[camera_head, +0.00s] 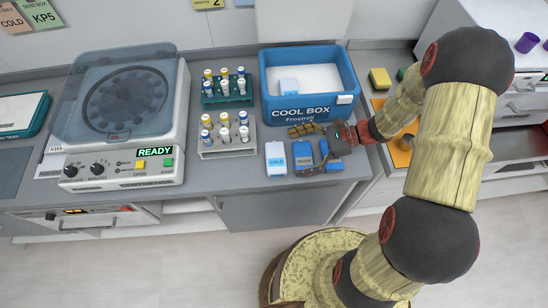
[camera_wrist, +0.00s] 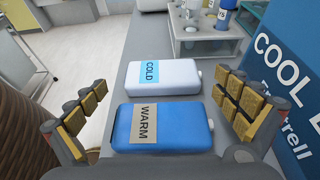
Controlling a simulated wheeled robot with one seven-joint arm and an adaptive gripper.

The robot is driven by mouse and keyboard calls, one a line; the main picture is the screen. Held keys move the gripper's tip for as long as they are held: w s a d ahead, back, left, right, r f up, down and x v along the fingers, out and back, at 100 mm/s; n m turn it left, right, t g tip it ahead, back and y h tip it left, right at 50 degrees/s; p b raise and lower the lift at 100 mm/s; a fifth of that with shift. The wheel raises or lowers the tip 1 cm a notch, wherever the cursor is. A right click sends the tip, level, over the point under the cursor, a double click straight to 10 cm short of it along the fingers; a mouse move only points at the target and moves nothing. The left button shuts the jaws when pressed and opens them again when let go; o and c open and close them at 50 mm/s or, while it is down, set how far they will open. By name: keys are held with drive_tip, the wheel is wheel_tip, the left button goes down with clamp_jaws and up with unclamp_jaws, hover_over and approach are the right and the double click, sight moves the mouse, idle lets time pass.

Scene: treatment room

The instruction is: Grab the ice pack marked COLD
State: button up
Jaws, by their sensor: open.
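The ice pack marked COLD (camera_head: 276,156) lies flat on the counter, left of two blue packs. It is white with a light blue label, and in the wrist view (camera_wrist: 180,76) it lies beyond the blue pack marked WARM (camera_wrist: 190,122). The WARM pack also shows in the head view (camera_head: 303,151), beside the COLD one. A second blue pack (camera_head: 332,160) lies to its right, partly covered by my gripper. My gripper (camera_head: 309,149) is open and empty. In the wrist view its fingers (camera_wrist: 164,103) spread either side of the WARM pack, with COLD farther ahead.
An open blue cool box (camera_head: 290,114) holds a white pack (camera_head: 289,86) and stands behind the packs. Vial racks (camera_head: 227,149) stand behind and left of the COLD pack. A centrifuge (camera_head: 120,120) is farther left. The counter's front strip is clear.

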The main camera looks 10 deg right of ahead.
sight(271, 157)
drive_tip(key=b+x, duration=0.2)
drive_tip(key=x, duration=0.5)
drive_tip(key=shift+w+a+f, duration=0.15)
drive_tip(key=shift+a, duration=0.05)
drive_tip(key=c, duration=1.1)
